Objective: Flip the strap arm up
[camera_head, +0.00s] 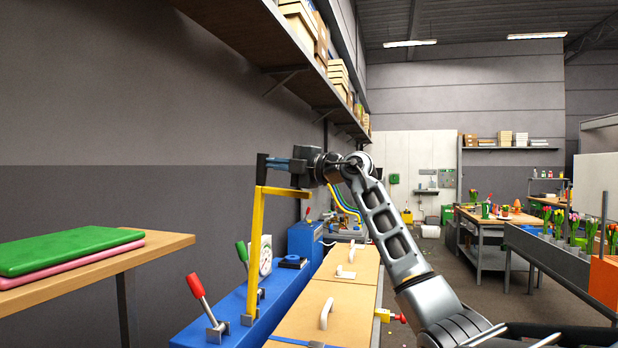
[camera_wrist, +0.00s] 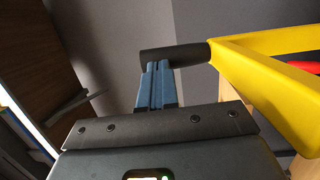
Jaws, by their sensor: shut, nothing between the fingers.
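The strap arm (camera_head: 256,245) is a yellow bar frame rising nearly upright from the blue machine (camera_head: 232,312). A black grip (camera_head: 261,168) sits at its top end. In the wrist view the yellow arm (camera_wrist: 262,82) fills the right side, and its black grip (camera_wrist: 174,58) crosses just beyond my fingertips. My gripper (camera_head: 272,163) has blue fingers, shut together with nothing between them. The fingertips (camera_wrist: 158,66) are at the black grip, touching or very near it; I cannot tell which. My arm reaches in from the right.
Red-handled (camera_head: 196,286) and green-handled (camera_head: 242,252) levers stand on the blue machine. A wooden-topped bench with white handles (camera_head: 326,312) lies to its right. A shelf (camera_head: 262,42) with boxes runs overhead along the wall. A table (camera_head: 100,268) with green and pink pads is at left.

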